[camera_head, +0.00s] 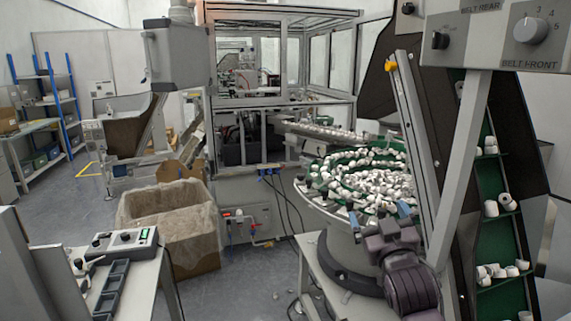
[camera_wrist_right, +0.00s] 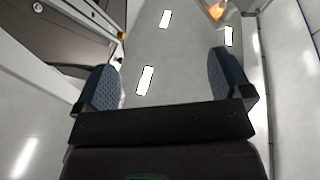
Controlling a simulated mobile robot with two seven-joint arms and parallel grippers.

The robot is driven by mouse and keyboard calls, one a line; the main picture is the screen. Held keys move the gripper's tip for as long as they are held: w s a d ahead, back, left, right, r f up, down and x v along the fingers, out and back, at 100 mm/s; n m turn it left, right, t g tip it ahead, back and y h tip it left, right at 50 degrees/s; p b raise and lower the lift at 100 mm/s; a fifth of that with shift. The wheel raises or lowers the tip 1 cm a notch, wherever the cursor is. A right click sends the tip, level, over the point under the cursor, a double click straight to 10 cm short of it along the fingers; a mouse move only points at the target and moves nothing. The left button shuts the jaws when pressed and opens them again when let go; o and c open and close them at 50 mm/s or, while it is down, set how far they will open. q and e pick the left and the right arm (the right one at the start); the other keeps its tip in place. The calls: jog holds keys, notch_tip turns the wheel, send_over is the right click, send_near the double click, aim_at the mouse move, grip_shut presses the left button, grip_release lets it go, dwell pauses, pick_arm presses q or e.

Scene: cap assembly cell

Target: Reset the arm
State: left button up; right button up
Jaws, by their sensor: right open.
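My right gripper (camera_head: 378,218) is in the lower right of the head view, in front of the round feeder bowl. Its fingers point upward. In the right wrist view its two blue pads (camera_wrist_right: 162,82) stand wide apart with nothing between them. Past the pads that view shows the ceiling with its lamps. My left arm and left gripper are not in the head view.
The feeder bowl (camera_head: 318,207) holds many white caps behind my right gripper. A green cleated conveyor (camera_head: 491,190) with caps and a slanted metal post (camera_head: 458,165) stand to its right. A lined carton (camera_head: 195,245) and a bench with a control box (camera_head: 122,243) are left.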

jog(key=s+d+f+m+g, duration=0.1)
jog(key=s+f, duration=0.2)
jog(key=f, duration=0.4)
jog(key=s+d+f+g, duration=0.1)
jog(key=s+d+f, duration=0.15)
jog(key=f, duration=0.45)
jog(key=s+d+f+m+g, duration=0.1)
jog(key=s+d+f+g, duration=0.1)
jog(key=s+f, duration=0.9)
jog(key=s+d+f+g+h, duration=0.1)
jog(key=s+d+f+g, duration=0.2)
jog(key=s+f, duration=0.9)
jog(key=shift+s+f+m+g, duration=0.25)
jog(key=shift+s+m+g, duration=0.2)
jog(key=shift+g, duration=0.55)
jog(key=shift+d, duration=0.1)
